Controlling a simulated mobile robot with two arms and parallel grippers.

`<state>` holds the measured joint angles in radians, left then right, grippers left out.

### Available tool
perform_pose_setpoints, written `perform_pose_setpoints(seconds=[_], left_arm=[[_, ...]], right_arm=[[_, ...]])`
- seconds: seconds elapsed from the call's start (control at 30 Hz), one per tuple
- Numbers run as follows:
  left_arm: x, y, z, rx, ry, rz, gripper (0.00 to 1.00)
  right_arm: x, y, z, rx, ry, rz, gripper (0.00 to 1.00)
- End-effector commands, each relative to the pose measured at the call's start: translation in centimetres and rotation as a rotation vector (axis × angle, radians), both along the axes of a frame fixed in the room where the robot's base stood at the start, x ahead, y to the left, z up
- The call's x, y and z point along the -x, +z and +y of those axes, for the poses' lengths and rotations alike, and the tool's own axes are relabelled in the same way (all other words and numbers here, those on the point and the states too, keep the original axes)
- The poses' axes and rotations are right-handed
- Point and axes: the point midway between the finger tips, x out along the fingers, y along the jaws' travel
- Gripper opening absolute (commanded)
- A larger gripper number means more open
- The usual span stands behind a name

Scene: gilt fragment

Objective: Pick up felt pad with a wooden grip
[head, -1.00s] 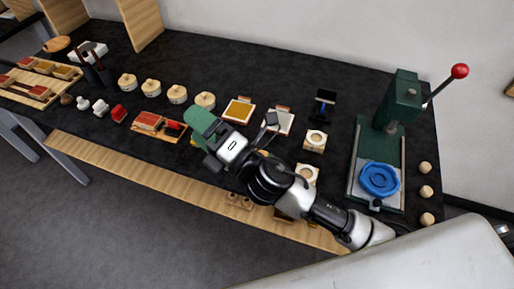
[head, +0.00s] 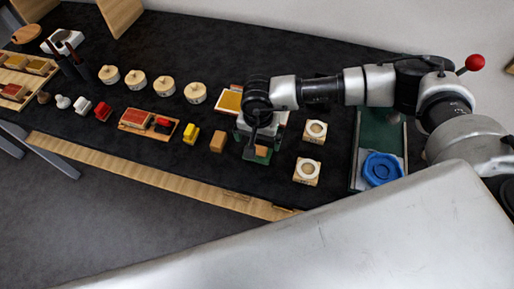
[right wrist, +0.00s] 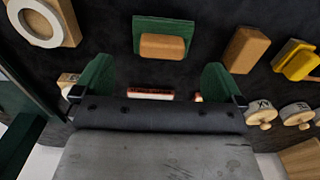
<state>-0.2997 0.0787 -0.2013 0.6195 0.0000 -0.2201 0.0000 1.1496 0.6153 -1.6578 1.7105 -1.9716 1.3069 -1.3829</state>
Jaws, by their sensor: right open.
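The felt pad with a wooden grip lies on the black table top, partly hidden by my right gripper in the head view (head: 262,157). In the right wrist view the pad (right wrist: 163,42) is a green rectangle with a light wooden block on it. My right gripper (head: 255,143) points down over it. In the right wrist view its green fingers (right wrist: 158,80) are spread wide, with nothing between them. The pad lies just beyond the fingertips, apart from them. My left gripper is not in view.
A plain wooden block (head: 218,141) and a yellow block (head: 191,133) stand left of the pad. Wooden blocks with white rings (head: 307,171) stand to its right. A green press with a blue dish (head: 381,168) is further right. The table's front edge is close.

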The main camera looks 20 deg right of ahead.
Motion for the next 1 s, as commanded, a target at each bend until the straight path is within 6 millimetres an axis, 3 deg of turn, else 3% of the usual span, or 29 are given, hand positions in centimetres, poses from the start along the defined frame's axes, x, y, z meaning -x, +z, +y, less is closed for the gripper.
perform_pose_setpoints(seconds=[0.27,0.53,0.83,1.0], left_arm=[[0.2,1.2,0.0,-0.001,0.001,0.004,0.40],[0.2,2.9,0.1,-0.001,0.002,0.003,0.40],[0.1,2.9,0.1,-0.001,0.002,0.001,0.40],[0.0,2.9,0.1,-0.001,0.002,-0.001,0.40]], right_arm=[[0.0,-2.2,0.1,-0.002,-0.001,0.002,1.00],[-0.1,-6.1,0.2,-0.003,-0.001,0.002,1.00],[-0.2,-6.8,0.2,-0.004,0.000,-0.001,1.00],[-0.2,-6.8,0.2,-0.005,-0.001,0.000,0.76]])
